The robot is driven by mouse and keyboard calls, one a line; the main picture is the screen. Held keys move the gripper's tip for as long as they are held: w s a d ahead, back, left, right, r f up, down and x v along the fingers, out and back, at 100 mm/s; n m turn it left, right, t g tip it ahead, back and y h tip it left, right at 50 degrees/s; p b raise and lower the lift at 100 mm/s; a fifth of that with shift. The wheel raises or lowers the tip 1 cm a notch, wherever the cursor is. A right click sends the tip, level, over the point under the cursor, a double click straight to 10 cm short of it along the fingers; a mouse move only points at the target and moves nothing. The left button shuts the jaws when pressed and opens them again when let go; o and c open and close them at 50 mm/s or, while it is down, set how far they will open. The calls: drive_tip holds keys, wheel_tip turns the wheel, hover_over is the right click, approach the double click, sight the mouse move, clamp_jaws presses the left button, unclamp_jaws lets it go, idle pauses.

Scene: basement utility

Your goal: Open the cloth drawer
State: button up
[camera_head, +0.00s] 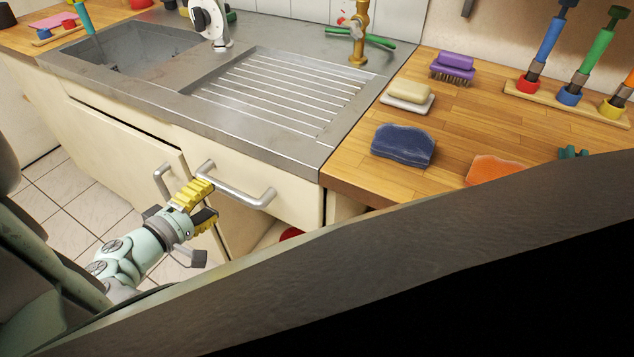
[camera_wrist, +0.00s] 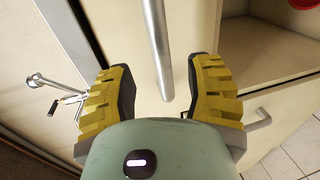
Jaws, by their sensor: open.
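The drawer front (camera_head: 292,196) is a cream panel under the ribbed draining board. It looks closed or nearly so. Its bar handle (camera_head: 247,196) is metal and runs along the front. My gripper (camera_head: 211,199) has yellow ridged fingers and is open at the left end of this handle. In the wrist view, the bar handle (camera_wrist: 156,45) reaches in from the top between the two fingers of my gripper (camera_wrist: 160,78), with gaps visible on both sides. Whether a finger touches it cannot be told. What the drawer holds is hidden.
Another handle (camera_head: 163,180) is on the cabinet door (camera_head: 120,140) to the left. The wooden counter (camera_head: 465,120) above holds sponges, soap and brushes. Tiled floor (camera_head: 85,195) is clear at left.

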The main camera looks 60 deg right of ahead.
sight(221, 191)
drive_tip(key=x, duration=0.7)
drive_tip(key=shift+d+f, duration=0.1)
drive_tip(key=shift+o, duration=0.4)
clamp_jaws()
idle(0.3)
